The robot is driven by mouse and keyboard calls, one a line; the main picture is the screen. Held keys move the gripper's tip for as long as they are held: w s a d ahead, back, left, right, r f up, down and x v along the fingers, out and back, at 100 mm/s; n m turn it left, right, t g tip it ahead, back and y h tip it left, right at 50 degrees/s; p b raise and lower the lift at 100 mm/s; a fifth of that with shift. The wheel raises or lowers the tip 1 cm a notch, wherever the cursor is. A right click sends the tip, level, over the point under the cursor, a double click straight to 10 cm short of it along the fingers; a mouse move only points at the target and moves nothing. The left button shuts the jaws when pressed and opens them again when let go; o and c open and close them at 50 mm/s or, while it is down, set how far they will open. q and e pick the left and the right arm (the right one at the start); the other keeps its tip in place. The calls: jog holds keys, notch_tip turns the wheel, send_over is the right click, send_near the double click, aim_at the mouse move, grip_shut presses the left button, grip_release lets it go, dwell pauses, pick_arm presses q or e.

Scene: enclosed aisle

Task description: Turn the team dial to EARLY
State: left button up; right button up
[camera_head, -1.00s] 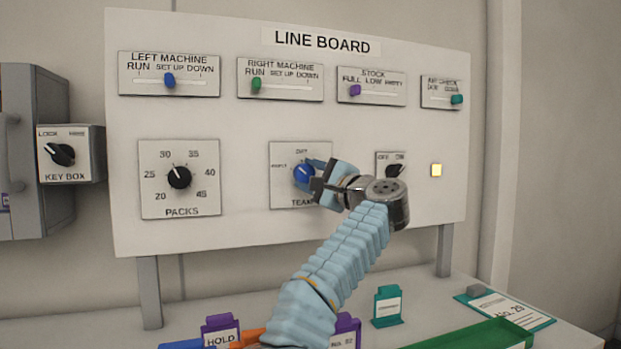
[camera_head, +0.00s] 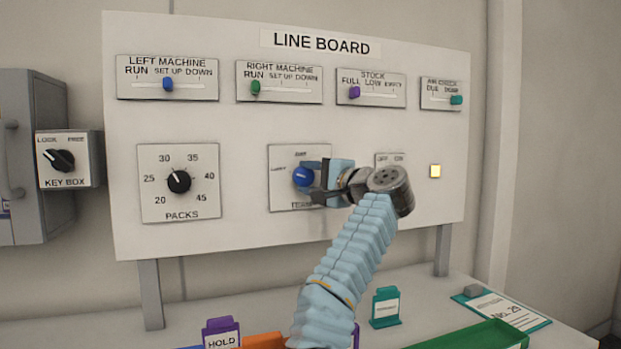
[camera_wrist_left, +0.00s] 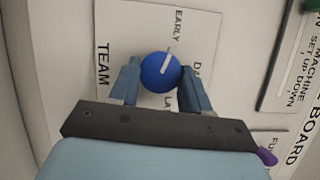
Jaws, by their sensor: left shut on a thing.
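The team dial is a round blue knob (camera_head: 302,176) on a white plate (camera_head: 285,199) low in the middle of the line board. In the left wrist view the knob (camera_wrist_left: 160,72) carries a white mark that points up, slightly right, towards the word EARLY (camera_wrist_left: 178,25). That view is turned, with TEAM at its left, DAY at the right and LATE below, both partly hidden. My left gripper (camera_head: 318,182) has its fingers on opposite sides of the knob, shut on it (camera_wrist_left: 159,86). It covers the plate's right part. My right gripper is not in view.
The packs dial (camera_head: 179,181) is to the left, and an off/on switch plate (camera_head: 389,159) is partly behind my wrist. Four sliders line the board's top. A key box (camera_head: 64,160) stands far left. Cards and a green tray (camera_head: 480,337) lie below.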

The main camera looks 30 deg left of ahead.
pick_arm(q)
jog(key=shift+f, duration=0.15)
jog(key=o, duration=1.1)
jog(key=shift+c, duration=0.2)
jog(key=b+v, duration=0.2)
jog(key=v, duration=1.1)
jog(key=shift+s+d, duration=0.2)
jog(key=shift+d, duration=0.15)
